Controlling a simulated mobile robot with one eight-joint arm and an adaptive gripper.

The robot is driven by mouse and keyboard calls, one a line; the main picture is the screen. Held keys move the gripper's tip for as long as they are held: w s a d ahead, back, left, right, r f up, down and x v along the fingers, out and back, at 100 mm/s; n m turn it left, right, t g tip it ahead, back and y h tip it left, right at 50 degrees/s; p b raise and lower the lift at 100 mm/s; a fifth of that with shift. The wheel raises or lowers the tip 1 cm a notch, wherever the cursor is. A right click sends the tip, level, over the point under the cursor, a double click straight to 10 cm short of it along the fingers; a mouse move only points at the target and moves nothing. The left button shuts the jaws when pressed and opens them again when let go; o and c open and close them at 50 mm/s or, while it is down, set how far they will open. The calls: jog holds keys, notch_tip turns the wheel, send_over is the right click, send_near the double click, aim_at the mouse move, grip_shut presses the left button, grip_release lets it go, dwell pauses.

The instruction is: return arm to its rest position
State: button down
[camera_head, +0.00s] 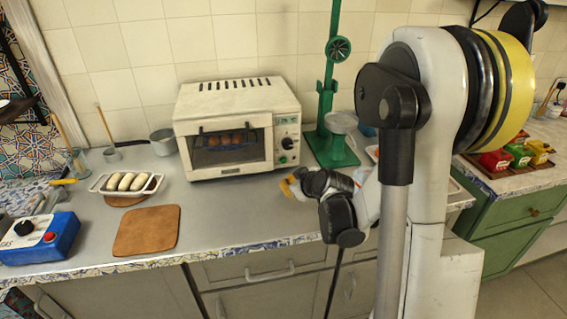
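My arm fills the right half of the head view, with a thick white upper section and a black joint. It bends down and back toward the counter (215,220). My gripper (290,187) is at the arm's far end, low over the counter in front of the toaster oven (225,128). Its tip looks yellow-orange and points left. The fingers are small and partly hidden by the wrist, so their opening is unclear. I see nothing clearly held in it.
A green stand (328,100) is behind my gripper. A tray of pale rolls (103,184), a brown board (147,230) and a blue box (42,240) are at left. Colourful boxes (520,153) stand on the right counter. The counter's middle front is clear.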

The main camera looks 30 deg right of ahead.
jog(key=shift+m+g+y, duration=0.3)
jog(key=shift+g+y, duration=0.1)
jog(key=shift+g, duration=0.1)
jog(key=s+a+r, duration=0.1)
jog(key=a, duration=0.1)
jog(key=s+a+r, duration=0.1)
jog(key=a+r, duration=0.1)
jog(key=s+a+r, duration=0.1)
jog(key=a+r, duration=0.1)
jog(key=shift+s+a, duration=0.2)
jog(key=shift+s, duration=0.15)
jog(key=s+a+r+m+g, duration=0.1)
jog(key=s+a, duration=0.4)
jog(key=s, duration=0.5)
jog(key=s+a+r+m+g, duration=0.1)
jog(key=s+a+r, duration=0.3)
jog(key=s, duration=0.5)
jog(key=shift+s+a+m+g, duration=0.4)
jog(key=shift+a+m, duration=0.1)
jog(key=shift+a, duration=0.15)
